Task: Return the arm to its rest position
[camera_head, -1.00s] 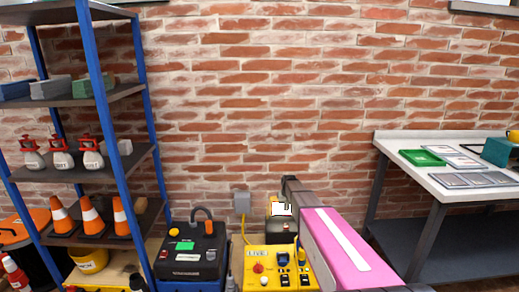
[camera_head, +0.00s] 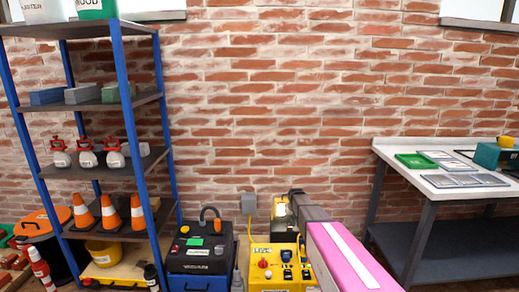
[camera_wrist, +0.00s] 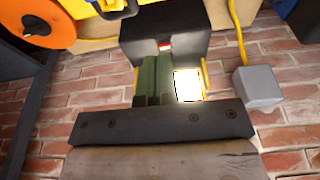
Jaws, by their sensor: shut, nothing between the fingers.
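My arm reaches from the bottom right of the head view toward the wall, with a pink link and a dark grey section. The gripper end is hard to make out there. In the wrist view my gripper (camera_wrist: 154,100) appears below a black block as dark greenish fingers close together. They look shut, with nothing seen between them. A bright white panel (camera_wrist: 187,85) with yellow edges shows beside the fingers; whether they touch it I cannot tell. The head view shows a yellow unit (camera_head: 280,209) with a white panel near the arm's far end.
A yellow control box (camera_head: 272,278) and a blue-black unit (camera_head: 200,252) stand by the wall. A blue-post shelf (camera_head: 125,130) is left, a workbench (camera_head: 425,178) right. A grey wall box (camera_wrist: 258,88) has a yellow cable. A dark screwed bar (camera_wrist: 160,122) crosses the wrist view.

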